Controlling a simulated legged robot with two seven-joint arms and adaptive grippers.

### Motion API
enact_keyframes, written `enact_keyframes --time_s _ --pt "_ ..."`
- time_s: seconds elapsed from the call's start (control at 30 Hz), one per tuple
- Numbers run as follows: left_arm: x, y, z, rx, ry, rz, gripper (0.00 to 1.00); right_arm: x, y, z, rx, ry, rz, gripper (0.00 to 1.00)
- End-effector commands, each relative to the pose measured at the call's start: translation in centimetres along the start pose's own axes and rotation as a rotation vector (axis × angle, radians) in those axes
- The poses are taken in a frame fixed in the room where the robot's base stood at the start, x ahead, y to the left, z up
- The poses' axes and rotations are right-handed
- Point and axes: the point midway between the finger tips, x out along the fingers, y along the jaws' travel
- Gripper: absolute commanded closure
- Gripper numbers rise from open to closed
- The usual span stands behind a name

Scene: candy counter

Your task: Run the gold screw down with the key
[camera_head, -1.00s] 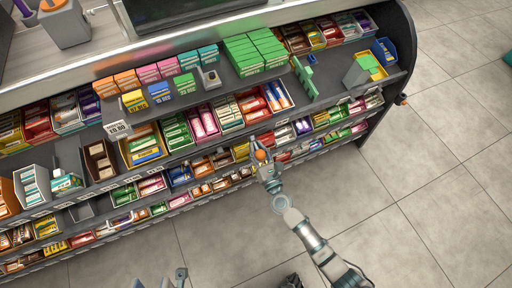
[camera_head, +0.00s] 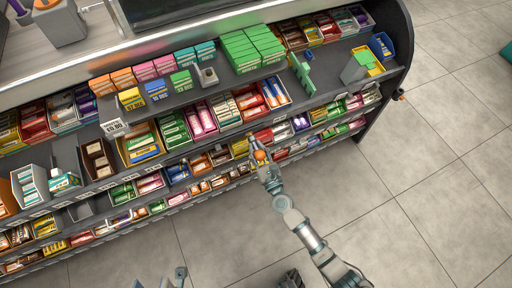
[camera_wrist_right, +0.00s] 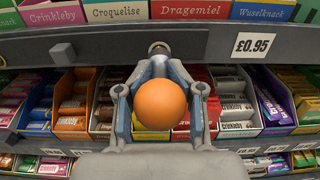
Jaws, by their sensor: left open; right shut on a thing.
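My right gripper (camera_head: 258,158) is in front of the shelves in the head view, shut on a tool with an orange ball knob, which I take for the key (camera_wrist_right: 160,104). In the right wrist view the ball sits between the two fingers. A round silver end (camera_wrist_right: 160,48) shows just beyond it, in front of the dark shelf edge. I cannot make out the gold screw in either view. My left gripper (camera_head: 168,280) is open and partly cut off at the bottom edge of the head view, well away from the shelves.
Candy boxes fill the tiered shelves. A price tag (camera_wrist_right: 253,45) hangs on the shelf edge right of the tool. A small grey block (camera_head: 207,76), a green bracket (camera_head: 303,70) and a grey bin (camera_head: 354,70) stand on the upper shelf. The tiled floor (camera_head: 420,200) is clear.

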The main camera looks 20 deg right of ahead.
Motion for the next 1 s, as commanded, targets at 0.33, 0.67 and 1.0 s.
enact_keyframes --time_s 0.33,0.67,1.0 --pt "-0.01 0.03 0.09 -0.001 0.000 0.001 0.54 -0.01 0.01 0.00 -0.304 -0.002 0.000 1.00" --pt "-0.01 0.04 0.11 -0.001 0.000 0.002 0.54 -0.02 0.03 -0.01 -0.660 -0.003 -0.001 1.00" --pt "-0.01 0.04 0.12 -0.001 0.000 0.002 0.54 -0.01 0.01 0.01 -0.805 -0.005 0.000 1.00"
